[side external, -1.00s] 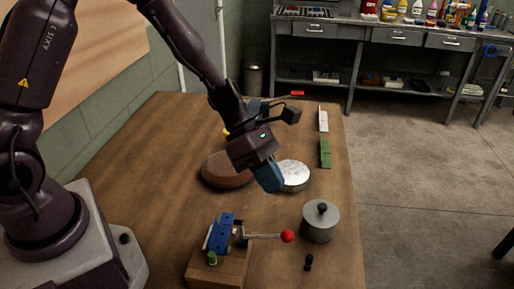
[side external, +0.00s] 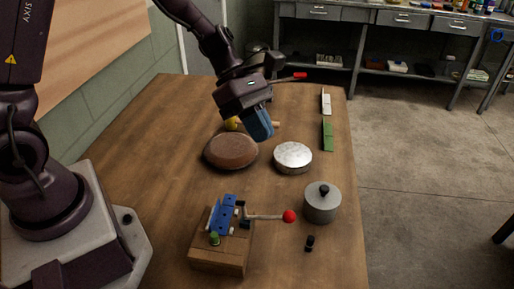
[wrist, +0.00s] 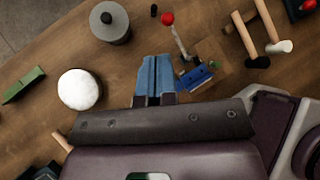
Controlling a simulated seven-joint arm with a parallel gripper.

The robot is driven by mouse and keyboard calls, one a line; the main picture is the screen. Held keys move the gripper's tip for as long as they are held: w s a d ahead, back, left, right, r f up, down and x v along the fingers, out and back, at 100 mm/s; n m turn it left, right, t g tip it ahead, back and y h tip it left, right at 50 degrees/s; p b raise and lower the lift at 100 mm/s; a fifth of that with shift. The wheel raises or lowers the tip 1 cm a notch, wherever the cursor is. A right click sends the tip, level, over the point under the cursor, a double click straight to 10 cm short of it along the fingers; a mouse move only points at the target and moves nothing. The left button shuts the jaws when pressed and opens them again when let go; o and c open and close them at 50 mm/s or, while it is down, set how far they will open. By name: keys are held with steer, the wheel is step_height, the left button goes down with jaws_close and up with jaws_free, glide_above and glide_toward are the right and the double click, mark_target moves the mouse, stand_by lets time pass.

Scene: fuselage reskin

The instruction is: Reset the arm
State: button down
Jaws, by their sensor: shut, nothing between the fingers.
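My gripper (side external: 259,126) has blue fingers and hangs above the wooden table (side external: 165,150), over the area behind the brown round disc (side external: 230,152) and the silver round tin (side external: 292,157). Its fingers are together and empty. In the wrist view the shut blue fingertips (wrist: 155,76) point down towards the table, with nothing between them. No object is in contact with them that I can see.
A blue clamp (side external: 222,215) on a wooden block has a red-ball lever (side external: 289,216). A grey lidded pot (side external: 322,203) and small black peg (side external: 310,243) stand right. Green (side external: 327,135) and white (side external: 326,101) pieces lie along the right edge. Hammers (wrist: 275,45) show in the wrist view.

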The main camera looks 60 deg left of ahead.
steer(key=s+a+r+m+t+y, duration=0.2)
steer(key=s+a+r+m+y, duration=0.2)
steer(key=s+r+m, duration=0.3)
steer(key=s+a+r+m+t+y, duration=0.2)
steer(key=s+a+r+m+y, duration=0.2)
steer(key=m, duration=1.2)
steer(key=s+r, duration=0.3)
steer(key=s, duration=0.2)
steer(key=shift+a+t+y, duration=0.25)
steer(key=shift+t+y, duration=0.05)
steer(key=shift+t, duration=0.1)
